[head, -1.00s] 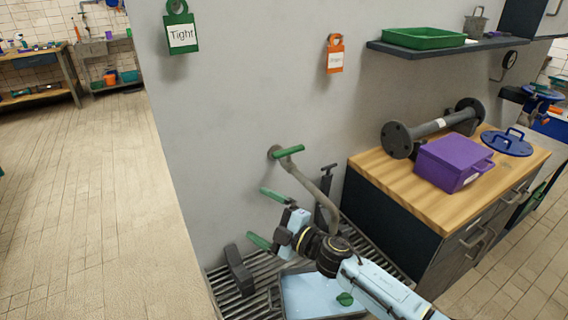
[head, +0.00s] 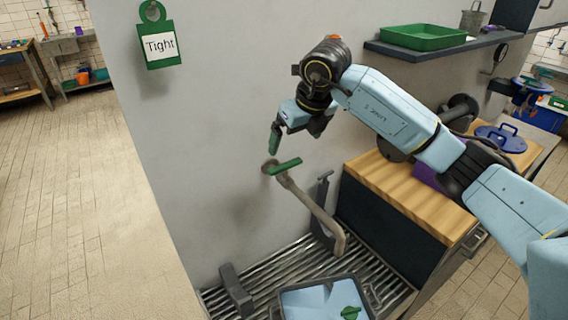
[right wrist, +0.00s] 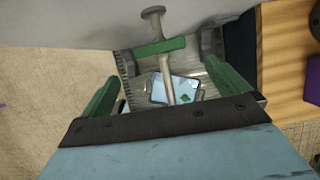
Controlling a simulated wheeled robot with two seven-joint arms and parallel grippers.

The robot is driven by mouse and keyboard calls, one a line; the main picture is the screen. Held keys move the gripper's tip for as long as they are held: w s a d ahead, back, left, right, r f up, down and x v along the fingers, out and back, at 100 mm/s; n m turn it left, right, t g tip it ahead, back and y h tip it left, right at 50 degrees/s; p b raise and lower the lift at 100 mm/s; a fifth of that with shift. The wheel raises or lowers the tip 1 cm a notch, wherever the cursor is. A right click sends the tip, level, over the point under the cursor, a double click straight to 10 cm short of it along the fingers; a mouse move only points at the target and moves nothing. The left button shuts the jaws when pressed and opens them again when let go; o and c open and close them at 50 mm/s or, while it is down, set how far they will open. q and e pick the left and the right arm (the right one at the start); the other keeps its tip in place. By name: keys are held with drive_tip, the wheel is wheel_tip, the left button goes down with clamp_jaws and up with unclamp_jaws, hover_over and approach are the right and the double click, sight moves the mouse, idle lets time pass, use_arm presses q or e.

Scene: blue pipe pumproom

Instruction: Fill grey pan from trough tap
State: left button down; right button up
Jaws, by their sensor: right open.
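The trough tap comes out of the grey wall with a green bar handle (head: 285,166) and a grey spout (head: 318,212) sloping down to the right. The grey pan (head: 372,297) sits on the trough's slatted grate below; its inside looks light blue, with a small green thing (head: 350,313) in it. The head view cuts off its near side. My right gripper (head: 288,146) is open and empty, just above the tap handle. In the right wrist view the handle (right wrist: 160,47) lies crosswise beyond and between the green fingers (right wrist: 161,72), apart from them. My left gripper is not in view.
A dark block (head: 236,290) stands on the grate (head: 270,268) left of the pan. A wood-topped cabinet (head: 405,190) stands right of the trough, partly behind my right arm. A shelf (head: 400,52) with a green tray (head: 422,37) is above. A green "Tight" tag (head: 160,45) hangs on the wall.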

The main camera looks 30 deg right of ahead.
sight(286, 165)
drive_tip(key=x, duration=1.2)
drive_tip(key=shift+s, duration=0.1)
drive_tip(key=shift+a, duration=0.1)
